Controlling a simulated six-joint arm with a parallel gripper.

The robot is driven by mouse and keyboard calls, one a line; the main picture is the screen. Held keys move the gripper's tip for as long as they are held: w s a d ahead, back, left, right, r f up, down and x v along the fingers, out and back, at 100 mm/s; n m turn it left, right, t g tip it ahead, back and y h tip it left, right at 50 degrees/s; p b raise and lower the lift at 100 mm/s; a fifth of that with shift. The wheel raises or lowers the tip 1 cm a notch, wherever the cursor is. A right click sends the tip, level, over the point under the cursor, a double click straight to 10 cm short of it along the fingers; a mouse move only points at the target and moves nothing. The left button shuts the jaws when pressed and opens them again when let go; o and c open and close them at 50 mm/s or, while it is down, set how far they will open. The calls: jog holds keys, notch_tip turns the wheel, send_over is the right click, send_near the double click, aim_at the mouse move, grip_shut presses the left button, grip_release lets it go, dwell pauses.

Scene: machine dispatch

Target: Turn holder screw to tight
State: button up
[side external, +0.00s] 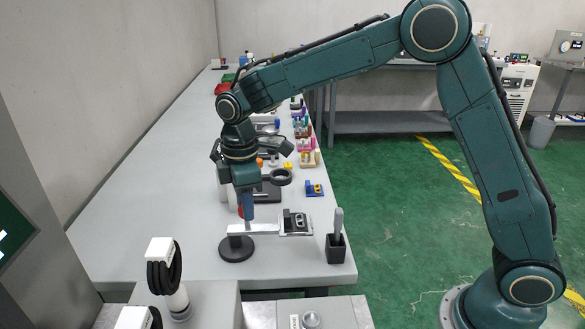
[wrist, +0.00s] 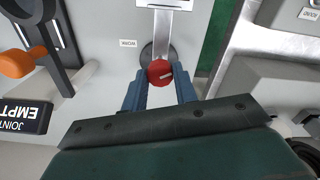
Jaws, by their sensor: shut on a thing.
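The holder has a round black base (side external: 236,251) and a flat silver bar (side external: 266,231), near the front of the grey table. In the wrist view the silver bar (wrist: 165,28) runs up from a red round screw knob (wrist: 160,73) with a pale mark across its top. My gripper (side external: 247,217) points down over the holder above its base. In the wrist view the blue fingers of my gripper (wrist: 160,82) stand on both sides of the red knob, shut on it. The screw's shaft is hidden.
A dark cup (side external: 336,249) with a grey-handled tool stands at the table's right edge. Several small coloured parts line the right side behind. The table's left side is clear.

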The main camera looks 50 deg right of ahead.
jog(key=m, duration=0.5)
jog(key=shift+m, duration=0.3)
jog(key=m, duration=1)
jog(key=shift+m, duration=0.4)
jog(key=m, duration=2.1)
jog(key=shift+m, duration=2.6)
